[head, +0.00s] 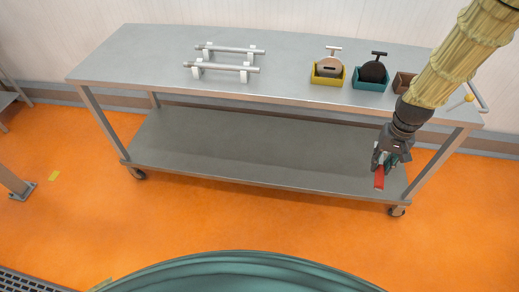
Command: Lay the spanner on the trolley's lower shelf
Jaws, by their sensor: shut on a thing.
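The trolley has a grey top (150,62) and a bare grey lower shelf (230,150). My gripper (382,164) points down at the right end of the trolley and is shut on a red thing, taken as the spanner (379,180). Only a short red part of the spanner shows below the fingers; the rest is hidden by the gripper. In the picture it overlaps the lower shelf's right part near the front edge. I cannot tell whether it is over the shelf or in front of it, or whether it touches.
On the trolley top are two grey rods on white supports (222,70), a yellow box (327,80), a teal box (369,86) and a brown box (403,82). The right front leg (437,163) stands close to my gripper. The lower shelf's left and middle are clear.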

